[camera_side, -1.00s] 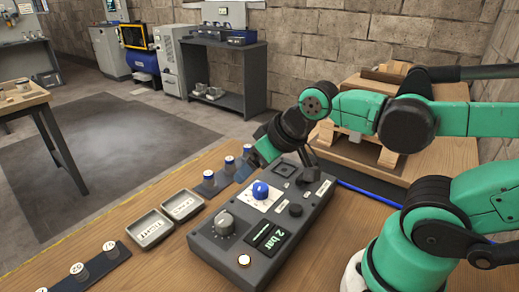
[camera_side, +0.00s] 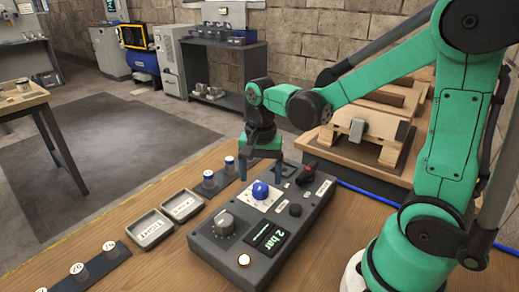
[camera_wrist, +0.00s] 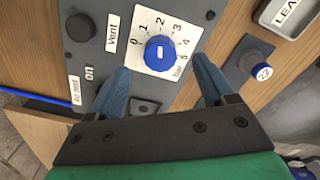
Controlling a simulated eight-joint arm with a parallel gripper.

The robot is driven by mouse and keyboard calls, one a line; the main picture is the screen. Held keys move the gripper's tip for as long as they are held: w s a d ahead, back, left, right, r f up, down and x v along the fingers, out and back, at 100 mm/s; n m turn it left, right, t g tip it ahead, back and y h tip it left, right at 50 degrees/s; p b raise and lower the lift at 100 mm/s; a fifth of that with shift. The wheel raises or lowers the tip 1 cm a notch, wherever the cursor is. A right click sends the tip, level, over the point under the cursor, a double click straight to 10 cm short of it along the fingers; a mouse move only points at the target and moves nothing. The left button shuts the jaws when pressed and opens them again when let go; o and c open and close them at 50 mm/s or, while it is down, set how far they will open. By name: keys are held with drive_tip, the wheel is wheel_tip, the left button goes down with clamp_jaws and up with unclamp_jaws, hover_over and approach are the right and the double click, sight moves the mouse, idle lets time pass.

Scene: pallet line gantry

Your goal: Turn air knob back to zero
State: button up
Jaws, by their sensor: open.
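The blue air knob (camera_side: 260,190) sits on a white dial plate on the grey control panel (camera_side: 215,257). In the wrist view the knob (camera_wrist: 160,53) has a white mark, and a scale from 0 to 5 bar curves around it; I cannot tell surely which number the mark points at. The panel's display (camera_side: 266,237) reads 2 bar. My gripper (camera_side: 260,175) is open, just behind and above the knob. In the wrist view its two blue fingers (camera_wrist: 161,67) reach to either side of the knob, with a gap at each side.
A wooden stand (camera_side: 365,155) is behind right.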

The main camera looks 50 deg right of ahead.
sight(260, 191)
drive_tip(key=shift+f, duration=1.45)
clamp_jaws()
drive_tip(key=shift+n, duration=0.3)
drive_tip(key=n, duration=1)
drive_tip(key=shift+n, duration=1.9)
